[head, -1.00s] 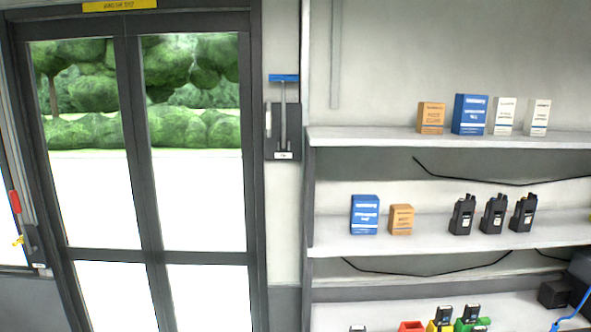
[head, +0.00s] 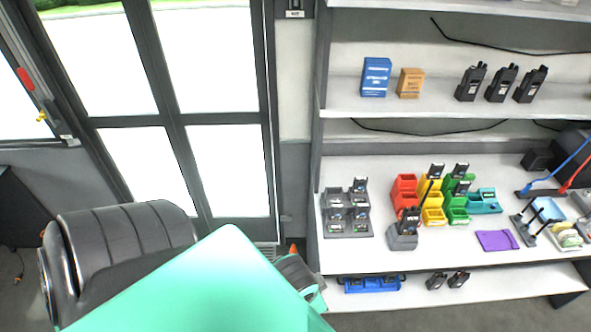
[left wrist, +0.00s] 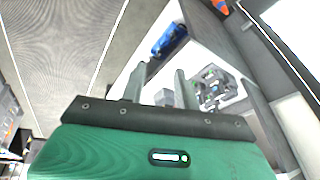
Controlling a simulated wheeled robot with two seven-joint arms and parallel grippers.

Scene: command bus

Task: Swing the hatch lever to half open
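A lever with a red grip (head: 26,79) stands on the door post at the far left in the head view, with a yellow piece beside its lower part. The lower end of a dark wall lever plate (head: 295,9) with a white label shows at the top edge, right of the door. Its blue T-handle is out of the picture now. I cannot tell which of the two is the hatch lever. My left gripper (left wrist: 160,75) shows in the left wrist view with its two fingers apart and nothing between them, away from both levers. My right gripper is not in view.
A black seat (head: 130,238) stands at the lower left before the glazed door (head: 218,90). Shelves (head: 450,100) with radios, boxes and coloured bins fill the right. A small orange cone (head: 293,250) is on the floor. My teal arm part covers the bottom middle.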

